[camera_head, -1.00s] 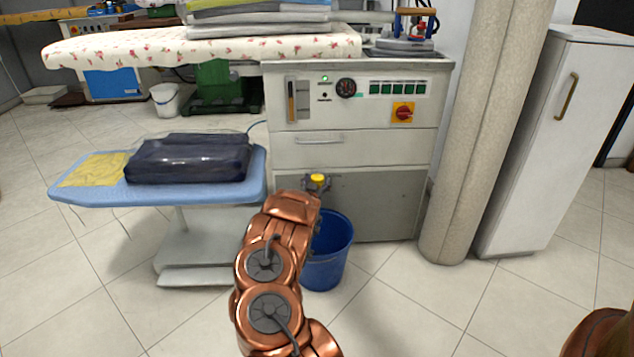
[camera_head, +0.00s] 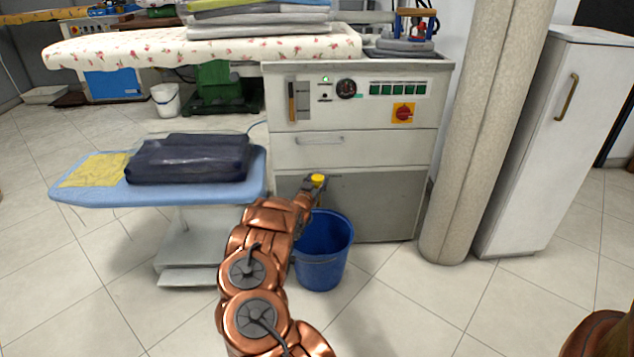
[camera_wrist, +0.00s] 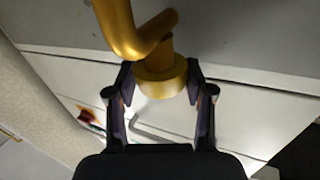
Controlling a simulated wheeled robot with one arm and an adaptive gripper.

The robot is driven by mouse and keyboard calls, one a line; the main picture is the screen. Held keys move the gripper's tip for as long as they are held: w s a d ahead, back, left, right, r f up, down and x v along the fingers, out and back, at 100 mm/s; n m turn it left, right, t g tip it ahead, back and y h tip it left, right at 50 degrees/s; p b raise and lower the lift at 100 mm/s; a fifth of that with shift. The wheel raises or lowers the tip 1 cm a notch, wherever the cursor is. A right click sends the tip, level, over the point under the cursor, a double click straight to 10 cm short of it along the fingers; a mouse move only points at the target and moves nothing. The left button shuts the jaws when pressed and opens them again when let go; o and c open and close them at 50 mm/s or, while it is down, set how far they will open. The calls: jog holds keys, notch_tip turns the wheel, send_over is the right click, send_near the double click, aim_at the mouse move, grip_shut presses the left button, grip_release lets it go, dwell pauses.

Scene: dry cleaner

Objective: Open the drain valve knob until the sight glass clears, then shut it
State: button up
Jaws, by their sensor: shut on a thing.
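The yellow drain valve knob (camera_head: 318,178) sits on the lower front of the white cabinet, above a blue bucket (camera_head: 322,262). In the wrist view, the round knob (camera_wrist: 162,80) is between the two dark fingers of my gripper (camera_wrist: 160,92), which touch its sides. A bent yellow pipe (camera_wrist: 122,28) runs behind it. In the head view my gripper (camera_head: 308,187) reaches the knob from the lower left, partly hidden by my arm. The sight glass (camera_head: 292,101) on the upper panel shows an amber-brown column. Whether liquid flows into the bucket cannot be seen.
A blue ironing board (camera_head: 90,192) with a dark bundle stands left of my arm. A red rotary switch (camera_head: 403,113) and gauge (camera_head: 346,88) are on the panel. A round column (camera_head: 478,130) and a white locker (camera_head: 540,140) stand right. Floor in front is clear.

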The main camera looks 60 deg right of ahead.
jog(key=shift+r+m+g, duration=0.1)
jog(key=shift+m+g, duration=0.5)
jog(key=shift+g, duration=0.3)
jog(key=shift+m+g+h, duration=0.3)
jog(key=shift+g, duration=0.2)
jog(key=o, duration=1.2)
jog(key=shift+c, duration=0.2)
jog(key=shift+a, duration=0.1)
jog(key=shift+s+a, duration=0.1)
jog(key=shift+a, duration=0.65)
jog(key=s+a, duration=0.1)
jog(key=a, duration=0.9)
jog(key=shift+a, duration=0.2)
